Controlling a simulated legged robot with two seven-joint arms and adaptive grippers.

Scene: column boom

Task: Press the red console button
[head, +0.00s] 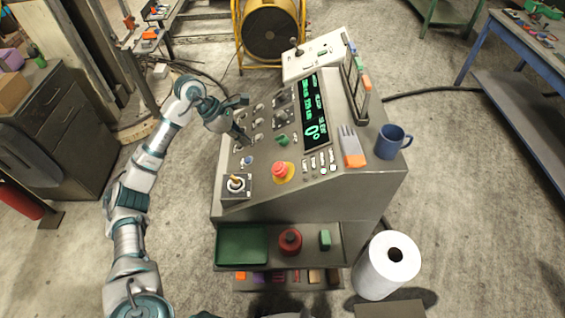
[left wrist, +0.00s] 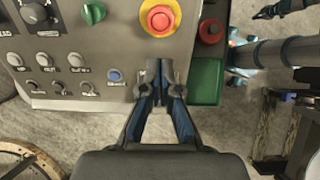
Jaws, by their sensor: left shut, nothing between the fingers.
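The red console button (head: 281,170) is a mushroom-shaped knob on a yellow ring, on the sloped front of the grey console (head: 238,205). The red button also shows at the top of the left wrist view (left wrist: 160,18). My left gripper (head: 244,139) is over the left side of the panel, up and left of the red button, apart from it. In the left wrist view my left gripper (left wrist: 161,72) is shut and empty, its fingertips short of the yellow ring.
A blue mug (head: 391,141) and an orange-grey brush (head: 351,147) sit at right. A lower shelf holds a green tray (head: 242,261) and another red round object (head: 290,241).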

